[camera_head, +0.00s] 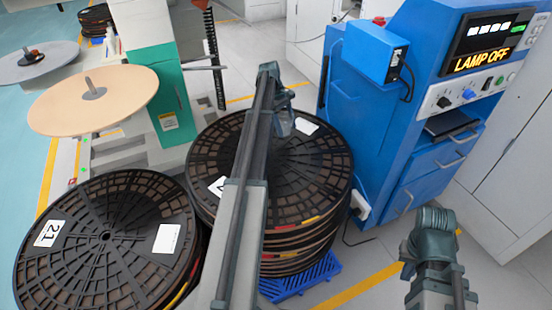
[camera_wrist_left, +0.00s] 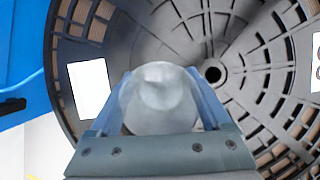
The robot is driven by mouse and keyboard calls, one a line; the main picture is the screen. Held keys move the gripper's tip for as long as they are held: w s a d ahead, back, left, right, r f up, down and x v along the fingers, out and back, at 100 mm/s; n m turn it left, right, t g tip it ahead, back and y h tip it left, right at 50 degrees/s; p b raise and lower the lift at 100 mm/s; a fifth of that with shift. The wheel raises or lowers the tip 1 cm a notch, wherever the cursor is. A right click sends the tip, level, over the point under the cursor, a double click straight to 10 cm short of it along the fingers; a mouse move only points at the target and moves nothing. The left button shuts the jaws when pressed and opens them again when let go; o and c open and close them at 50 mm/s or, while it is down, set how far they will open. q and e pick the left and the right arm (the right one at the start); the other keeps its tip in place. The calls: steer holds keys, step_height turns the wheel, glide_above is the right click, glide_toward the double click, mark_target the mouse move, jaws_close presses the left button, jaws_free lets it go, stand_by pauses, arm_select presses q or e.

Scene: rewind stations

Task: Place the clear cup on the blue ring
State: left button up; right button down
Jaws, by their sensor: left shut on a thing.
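My left gripper (camera_head: 283,120) is above the stack of black reels in the middle of the head view. In the left wrist view its two fingers (camera_wrist_left: 157,80) are closed on either side of a clear cup (camera_wrist_left: 160,105), which looks whitish and see-through. The cup is held over the top reel, near its hub hole. In the head view the cup is small and hard to tell from the fingers. I cannot make out a blue ring in either view. My right arm shows at the lower right, and I cannot make out its gripper.
The middle reel stack (camera_head: 320,165) stands on a blue pallet (camera_head: 310,278). Another reel stack (camera_head: 105,240) is at the lower left. A blue cabinet (camera_head: 385,120) with a "LAMP OFF" display (camera_head: 490,48) stands right. A tan disc (camera_head: 93,100) is at the left.

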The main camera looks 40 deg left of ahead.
arm_select(q)
steer(key=s+d, duration=0.2)
steer(key=s, duration=0.2)
steer(key=s+d+f, duration=0.1)
steer(key=s, duration=0.3)
steer(key=s+d+b, duration=0.1)
steer(key=s+d, duration=0.1)
steer(key=s, duration=0.2)
steer(key=shift+s+d+f, duration=0.15)
steer(key=shift+s+d, duration=0.05)
steer(key=shift+d, duration=0.1)
step_height(320, 180, down, 4)
steer(key=b, duration=0.3)
steer(key=shift+w+r+b, duration=0.1)
steer(key=shift+r+b, duration=0.1)
steer(key=shift+b, duration=0.15)
steer(key=shift+f, duration=0.15)
steer(key=o, duration=1.1)
steer(key=shift+o, duration=0.2)
